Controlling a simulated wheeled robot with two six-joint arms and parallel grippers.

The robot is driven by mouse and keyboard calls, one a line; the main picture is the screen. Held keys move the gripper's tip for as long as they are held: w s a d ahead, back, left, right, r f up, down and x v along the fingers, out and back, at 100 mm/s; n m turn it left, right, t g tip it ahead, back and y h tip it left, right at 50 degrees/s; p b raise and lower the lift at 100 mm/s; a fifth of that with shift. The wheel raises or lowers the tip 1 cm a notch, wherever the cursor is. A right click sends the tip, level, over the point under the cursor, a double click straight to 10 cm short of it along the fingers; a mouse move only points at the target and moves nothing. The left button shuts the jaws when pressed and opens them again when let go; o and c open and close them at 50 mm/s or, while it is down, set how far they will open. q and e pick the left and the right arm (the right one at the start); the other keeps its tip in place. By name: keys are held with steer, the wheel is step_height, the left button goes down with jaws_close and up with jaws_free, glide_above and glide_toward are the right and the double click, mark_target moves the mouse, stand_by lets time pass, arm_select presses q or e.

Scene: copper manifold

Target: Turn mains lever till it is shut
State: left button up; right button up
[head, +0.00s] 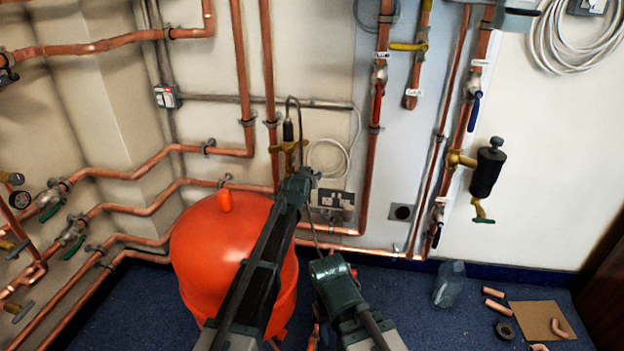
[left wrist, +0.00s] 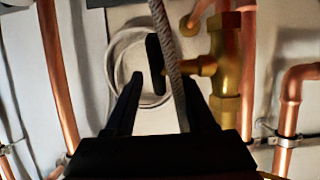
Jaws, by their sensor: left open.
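A brass valve (head: 289,146) stands on the back wall above the red tank, with a dark upright part on top. In the left wrist view the brass valve (left wrist: 226,75) has a stem with a black handle (left wrist: 155,60), which I take as the mains lever. My left gripper (head: 299,178) is right by the valve in the head view. In the left wrist view the left gripper (left wrist: 163,90) is open, the handle showing ahead between its fingers; contact cannot be told. My right arm reaches in lower right; its fingers are hidden.
A braided hose (left wrist: 174,60) crosses in front of the handle. The red tank (head: 220,245) stands below. Red (head: 377,104) and blue (head: 474,111) levers sit on pipes to the right.

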arm_select(q)
steer(key=x, duration=0.3)
steer(key=shift+w+b, duration=0.15)
steer(key=shift+b, duration=0.2)
jaws_close()
